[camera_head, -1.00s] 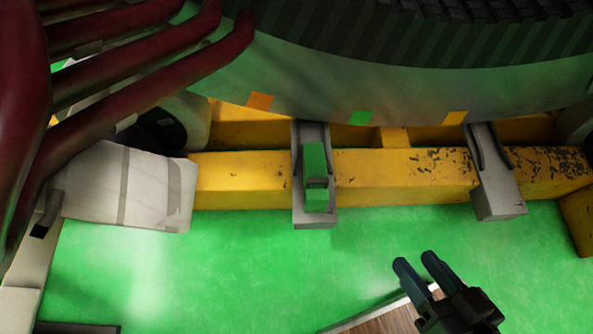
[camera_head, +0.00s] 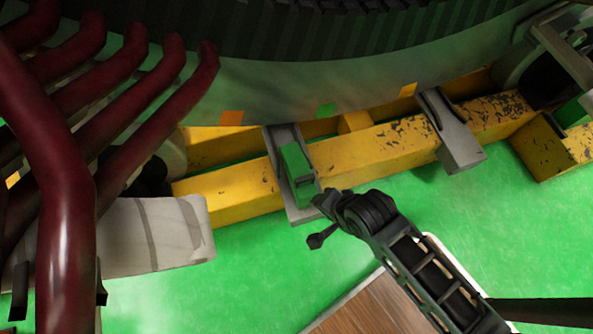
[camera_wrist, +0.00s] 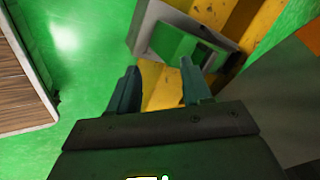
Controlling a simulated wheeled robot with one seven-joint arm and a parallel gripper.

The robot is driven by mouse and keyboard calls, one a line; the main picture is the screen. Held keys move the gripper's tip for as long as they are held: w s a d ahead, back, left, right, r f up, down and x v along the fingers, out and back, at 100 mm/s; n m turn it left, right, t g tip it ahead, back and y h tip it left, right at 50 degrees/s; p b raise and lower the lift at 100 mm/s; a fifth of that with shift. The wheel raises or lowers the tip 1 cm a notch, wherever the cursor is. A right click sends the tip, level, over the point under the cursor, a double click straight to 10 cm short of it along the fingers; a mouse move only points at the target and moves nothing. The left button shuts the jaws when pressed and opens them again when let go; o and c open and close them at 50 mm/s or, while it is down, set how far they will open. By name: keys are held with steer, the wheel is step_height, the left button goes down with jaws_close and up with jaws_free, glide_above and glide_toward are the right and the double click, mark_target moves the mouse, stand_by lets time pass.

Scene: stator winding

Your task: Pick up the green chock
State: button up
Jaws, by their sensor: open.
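The green chock (camera_head: 297,170) sits on a grey bracket (camera_head: 305,214) that lies across the yellow beam, below the large stator drum. My gripper (camera_head: 318,218) is at the lower right of the chock in the head view, with its fingertips partly hidden by my own wrist. In the wrist view my gripper (camera_wrist: 160,88) is open, and nothing shows between its two fingers. The green chock (camera_wrist: 178,42) lies just beyond the fingertips there, on its grey bracket (camera_wrist: 146,24), partly hidden by the right finger.
A second grey bracket (camera_head: 455,140) crosses the yellow beam (camera_head: 375,155) to the right. Dark red pipes (camera_head: 65,215) hang at the left, beside a pale wrapped block (camera_head: 160,232). The stator drum (camera_head: 270,85) overhangs the chock. Green floor (camera_head: 270,275) is open in front.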

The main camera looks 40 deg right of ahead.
mark_target(305, 177)
steer(key=w+r+m+g+p, duration=0.1)
steer(key=w+m, duration=0.1)
steer(key=w, duration=0.1)
steer(key=w+d+r+m+g, duration=0.1)
steer(key=w+m+g, duration=0.1)
steer(key=w, duration=0.1)
steer(key=w+r+m+g+p, duration=0.1)
steer(key=w+m+g, duration=0.1)
steer(key=w+m, duration=0.1)
steer(key=shift+w+d+p, duration=0.3)
steer(key=shift+w+d, duration=0.05)
steer(key=shift+d, duration=0.05)
steer(key=f+b, duration=0.1)
steer(key=f, duration=0.1)
steer(key=f+b, duration=0.1)
steer(key=f, duration=0.2)
steer(key=f+b, duration=0.1)
steer(key=f, duration=0.1)
steer(key=shift+w+a+f+b, duration=0.1)
steer(key=shift+w+f+b, duration=0.2)
steer(key=shift+w, duration=0.05)
steer(key=shift+c, duration=0.5)
jaws_close()
